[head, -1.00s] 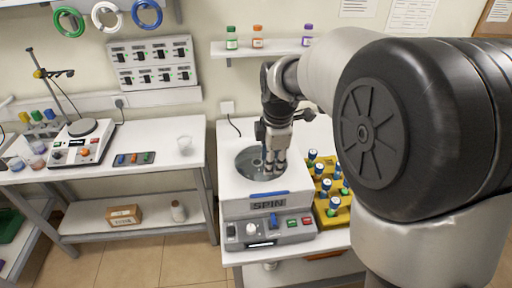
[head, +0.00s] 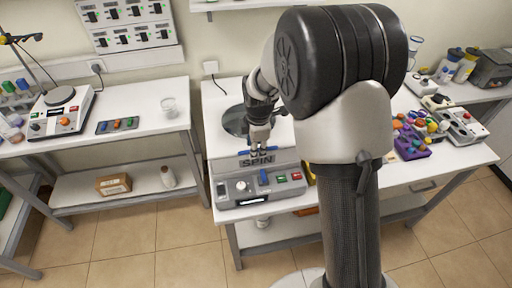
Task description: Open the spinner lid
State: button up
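My gripper (head: 259,150) points down at the lid's front edge, just above the SPIN label.
Control buttons and a blue switch (head: 264,178) are on the spinner's front panel. My arm covers the bench to the right. A purple rack (head: 413,150) stands beyond it. A left bench holds a hotplate (head: 62,112) and a clear beaker (head: 168,106).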

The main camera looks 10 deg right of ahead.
jog(key=shift+w+f, duration=0.1)
jog(key=shift+f, duration=0.15)
jog(key=shift+c, duration=0.4)
grip_shut()
